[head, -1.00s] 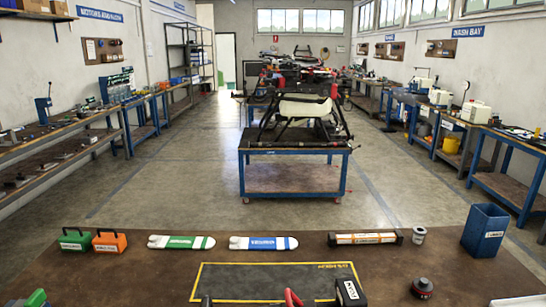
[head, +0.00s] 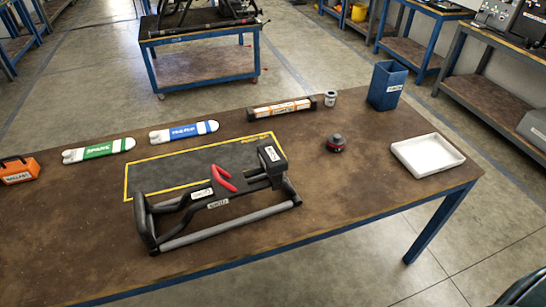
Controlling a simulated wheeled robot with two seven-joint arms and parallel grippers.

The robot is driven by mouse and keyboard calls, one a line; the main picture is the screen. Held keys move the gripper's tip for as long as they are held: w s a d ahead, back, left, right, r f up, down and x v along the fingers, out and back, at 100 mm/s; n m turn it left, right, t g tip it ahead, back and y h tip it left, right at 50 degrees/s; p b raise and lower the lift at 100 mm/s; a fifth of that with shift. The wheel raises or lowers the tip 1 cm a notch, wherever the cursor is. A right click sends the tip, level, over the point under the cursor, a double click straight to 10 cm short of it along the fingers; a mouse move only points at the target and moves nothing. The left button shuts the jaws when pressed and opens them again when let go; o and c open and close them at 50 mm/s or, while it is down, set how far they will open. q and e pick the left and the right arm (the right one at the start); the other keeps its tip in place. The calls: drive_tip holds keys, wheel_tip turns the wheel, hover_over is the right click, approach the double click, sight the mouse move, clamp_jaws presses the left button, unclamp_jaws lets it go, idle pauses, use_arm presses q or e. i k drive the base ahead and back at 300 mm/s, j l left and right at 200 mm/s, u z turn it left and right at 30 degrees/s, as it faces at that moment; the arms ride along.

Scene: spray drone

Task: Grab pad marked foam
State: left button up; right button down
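No label that I can clearly read as foam shows in the head view. An orange block with a dark handle on top (head: 18,171) sits on the brown table at the left edge; its white label is too small to read surely. The green handled block that stood beside it in the earlier frame is out of view. Neither of my grippers shows.
Two white bottles, green-banded (head: 99,150) and blue-banded (head: 184,131), lie behind. A white tray (head: 428,155), blue bin (head: 387,86) and black-red knob (head: 335,143) are right. The front left table is clear.

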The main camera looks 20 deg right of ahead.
sight(271, 157)
drive_tip(key=i+j, duration=0.1)
drive_tip(key=j, duration=0.5)
drive_tip(key=i+j+z, duration=0.15)
drive_tip(key=z, duration=1.6)
drive_tip(key=l, duration=0.1)
